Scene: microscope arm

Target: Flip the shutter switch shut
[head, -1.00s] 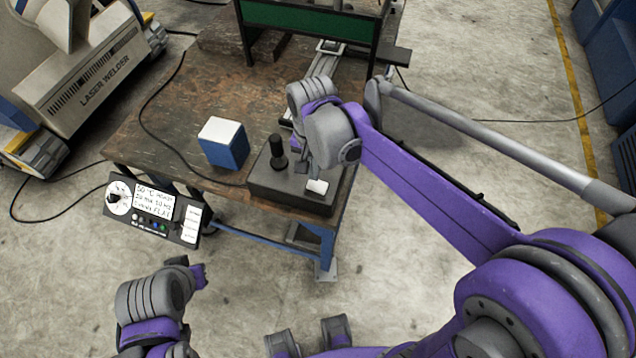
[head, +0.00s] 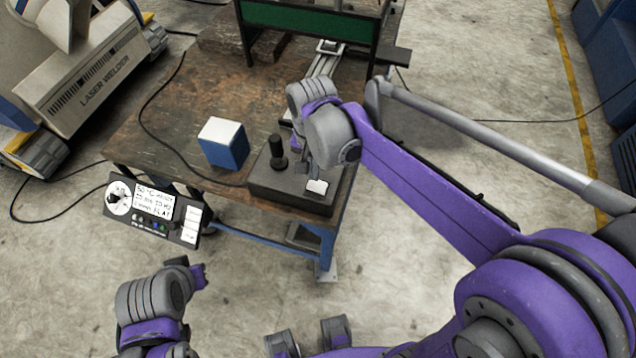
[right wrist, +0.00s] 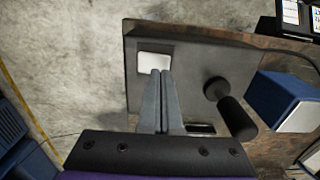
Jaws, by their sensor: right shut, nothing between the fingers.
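A dark control box (head: 290,197) sits at the near right corner of the table, with a black joystick (head: 277,152) and a white switch (head: 317,187) on top. The switch also shows in the right wrist view (right wrist: 154,62). My right gripper (head: 317,174) is shut and empty above the box. In the right wrist view its fingertips (right wrist: 160,73) are at the switch's near edge; I cannot tell whether they press on it. My left gripper (head: 196,276) is low at the front left, away from the table, and its jaws are unclear.
A blue and white block (head: 224,144) stands left of the box. A panel with a dial and screen (head: 154,209) hangs at the table's front edge. A green-fronted frame (head: 305,22) stands at the back. A cable crosses the worn tabletop (head: 170,120).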

